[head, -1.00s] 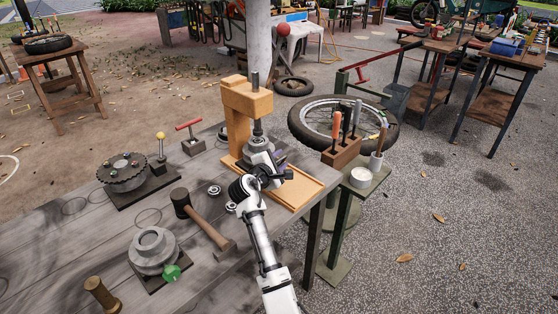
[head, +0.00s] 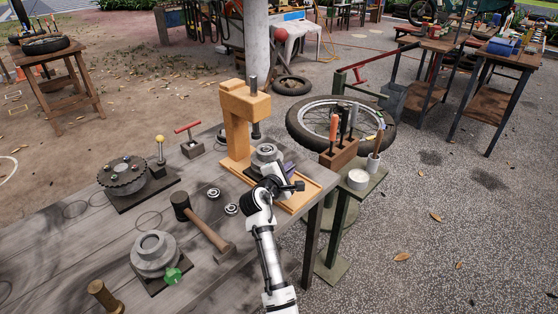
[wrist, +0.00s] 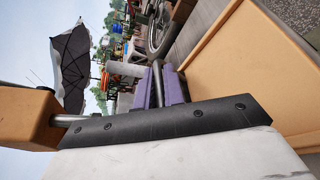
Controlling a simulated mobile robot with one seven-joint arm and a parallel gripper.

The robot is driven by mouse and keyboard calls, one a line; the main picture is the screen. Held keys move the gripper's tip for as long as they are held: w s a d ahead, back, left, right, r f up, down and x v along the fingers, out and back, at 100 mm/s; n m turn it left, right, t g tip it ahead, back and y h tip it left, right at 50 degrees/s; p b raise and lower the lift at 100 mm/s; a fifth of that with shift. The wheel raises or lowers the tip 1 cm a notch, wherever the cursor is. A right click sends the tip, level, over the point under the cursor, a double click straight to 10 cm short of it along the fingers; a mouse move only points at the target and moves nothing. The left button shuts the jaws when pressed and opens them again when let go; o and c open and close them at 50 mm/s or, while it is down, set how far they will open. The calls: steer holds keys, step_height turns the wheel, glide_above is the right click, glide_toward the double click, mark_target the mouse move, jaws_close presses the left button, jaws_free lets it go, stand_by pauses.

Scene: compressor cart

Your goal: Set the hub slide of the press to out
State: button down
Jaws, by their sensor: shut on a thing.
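The orange press (head: 238,125) stands on the grey bench, its dark ram (head: 256,130) pointing down. A grey hub (head: 266,153) sits on the slide low in the press, a little front-right of the ram's line. My gripper (head: 287,171) is at the hub's front right, partly hiding the slide. In the wrist view, the purple fingers of my gripper (wrist: 159,88) are shut on a thin dark upright bar (wrist: 157,76), seemingly the slide's handle. The slide's body is mostly hidden behind my gripper.
The press's shallow orange tray (head: 310,189) reaches the bench's right edge. A mallet (head: 200,222), loose bearings (head: 231,209) and a grey hub on a stand (head: 155,253) lie left of my arm. A tool block (head: 338,152) stands to the right.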

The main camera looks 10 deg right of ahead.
steer(key=s+d+p, duration=0.1)
steer(key=s, duration=0.1)
steer(key=s+d+p, duration=0.1)
steer(key=s+d, duration=0.1)
steer(key=s+d+p, duration=0.1)
steer(key=s+d, duration=0.1)
steer(key=shift+s+d, duration=0.1)
steer(key=shift+s, duration=0.3)
steer(key=shift+s+d, duration=0.25)
steer(key=c, duration=1.5)
jaws_free()
steer(key=shift+s+d, duration=0.1)
steer(key=b+v, duration=0.2)
steer(key=v, duration=1.1)
steer(key=shift+s+a, duration=0.3)
